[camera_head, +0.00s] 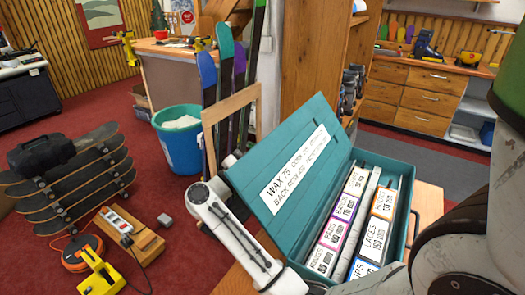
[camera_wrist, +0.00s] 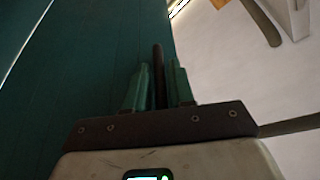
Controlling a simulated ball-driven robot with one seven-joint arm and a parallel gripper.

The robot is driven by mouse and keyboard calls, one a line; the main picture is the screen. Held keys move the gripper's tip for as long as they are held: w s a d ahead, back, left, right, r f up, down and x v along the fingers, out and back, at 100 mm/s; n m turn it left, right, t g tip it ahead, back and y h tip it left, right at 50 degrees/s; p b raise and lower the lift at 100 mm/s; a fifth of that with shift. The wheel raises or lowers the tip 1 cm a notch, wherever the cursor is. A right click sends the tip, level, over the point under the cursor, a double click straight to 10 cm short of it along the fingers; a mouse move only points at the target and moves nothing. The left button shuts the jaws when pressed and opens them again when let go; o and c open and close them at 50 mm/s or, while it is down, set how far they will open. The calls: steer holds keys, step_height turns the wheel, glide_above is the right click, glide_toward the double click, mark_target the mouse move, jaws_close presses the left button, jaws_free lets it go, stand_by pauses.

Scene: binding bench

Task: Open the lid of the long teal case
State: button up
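The long teal case (camera_head: 411,215) sits on a wooden surface at the lower right of the head view. Its lid (camera_head: 318,115) stands raised and tilted to the left, with a white label on the face toward me. Several labelled boxes (camera_head: 353,181) show inside. A teal surface, apparently the lid (camera_wrist: 60,80), fills the left side.
A blue bin (camera_head: 178,145) and upright skis (camera_head: 225,80) stand behind the lid. A skateboard rack (camera_head: 75,185) and a yellow tool (camera_head: 100,275) are on the red floor at left. Wooden drawers (camera_head: 415,95) stand at the back right.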

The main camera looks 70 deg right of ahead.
jaws_close()
steer(key=shift+s+a+r+m+p, duration=0.1)
steer(key=shift+s+r+m+p, duration=0.2)
steer(key=shift+r+p, duration=0.15)
steer(key=s+r+m+p, duration=0.1)
steer(key=s+m+p, duration=0.1)
steer(key=s+a+r+m+y+p, duration=0.1)
steer(key=s+r+m, duration=0.1)
steer(key=s+r+m+g+y+p, duration=0.1)
steer(key=s+r+p, duration=0.1)
steer(key=s, duration=0.1)
steer(key=shift+s+a+m+p, duration=0.1)
steer(key=shift+a+m+p, duration=0.2)
steer(key=shift+a+m, duration=0.1)
steer(key=shift+s+y, duration=0.3)
steer(key=shift+s, duration=0.05)
jaws_free()
